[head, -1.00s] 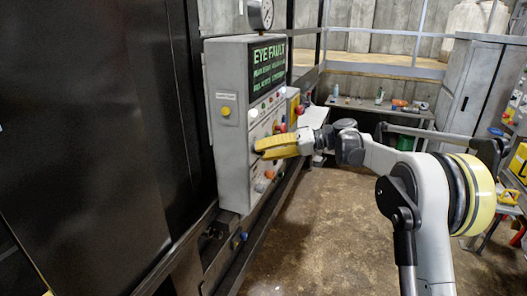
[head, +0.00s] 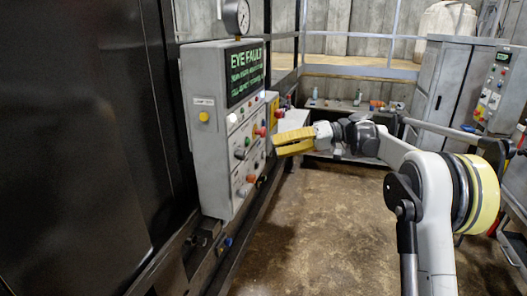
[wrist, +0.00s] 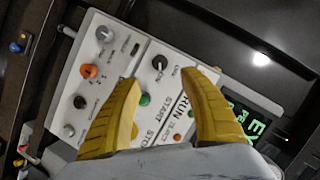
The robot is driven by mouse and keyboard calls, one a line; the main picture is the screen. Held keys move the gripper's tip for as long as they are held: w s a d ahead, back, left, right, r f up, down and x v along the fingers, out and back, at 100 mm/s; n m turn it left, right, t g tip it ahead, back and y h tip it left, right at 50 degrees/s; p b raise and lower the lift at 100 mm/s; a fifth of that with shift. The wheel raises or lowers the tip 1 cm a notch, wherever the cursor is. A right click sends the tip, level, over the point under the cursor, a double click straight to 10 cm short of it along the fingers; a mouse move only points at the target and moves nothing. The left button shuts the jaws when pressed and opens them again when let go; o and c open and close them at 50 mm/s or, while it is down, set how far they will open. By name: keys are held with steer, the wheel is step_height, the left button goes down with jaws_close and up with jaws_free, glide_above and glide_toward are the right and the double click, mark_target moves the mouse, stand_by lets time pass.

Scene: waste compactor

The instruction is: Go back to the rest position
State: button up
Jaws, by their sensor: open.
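My gripper (head: 284,146) has yellow fingers and is in front of the grey control panel (head: 208,150), to its right in the head view. In the wrist view the two fingers (wrist: 168,90) are spread apart with nothing between them but the panel face behind. The panel face (wrist: 110,55) carries a black knob (wrist: 159,62), an orange button (wrist: 88,71), a green button (wrist: 145,99) and several other controls. In the head view a gap shows between the fingers and the panel. My arm reaches in from the right.
The panel's screen (head: 245,72) reads "EYE FAULT" in green. A large black machine wall (head: 80,150) fills the left. A grey cabinet (head: 452,90) and a low bench (head: 335,106) stand at the back. The brown floor (head: 330,220) in the middle is clear.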

steer(key=shift+d+r, duration=0.1)
steer(key=shift+d, duration=0.3)
